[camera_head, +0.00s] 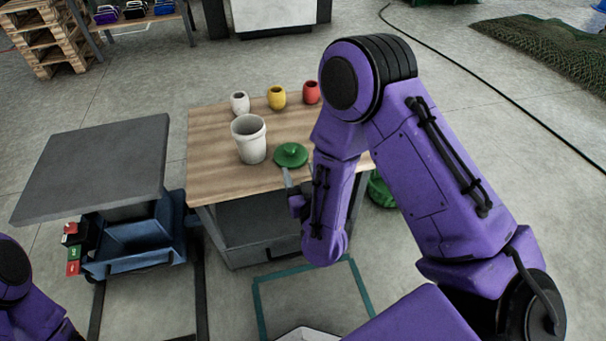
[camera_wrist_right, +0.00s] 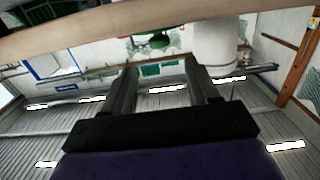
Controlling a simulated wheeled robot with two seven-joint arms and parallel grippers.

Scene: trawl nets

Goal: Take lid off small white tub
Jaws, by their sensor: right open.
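A white tub (camera_head: 250,140) stands upright on the wooden table with its top open. A round green lid (camera_head: 291,154) with a knob is on the table just right of the tub, apart from it. My right gripper (camera_head: 287,178) is low in front of the lid, open and empty, its fingers pointing toward it. The upside-down right wrist view shows the lid (camera_wrist_right: 152,42) beyond and between the open fingers (camera_wrist_right: 162,78), with the tub (camera_wrist_right: 215,40) beside it. Only part of my left arm shows at the lower left; its gripper is out of view.
Small white (camera_head: 239,103), yellow (camera_head: 276,98) and red (camera_head: 311,92) jars stand along the back of the wooden table (camera_head: 222,180). A grey-topped cart (camera_head: 100,165) stands to the left. The table's left front is clear. A green object (camera_head: 381,190) is on the floor at right.

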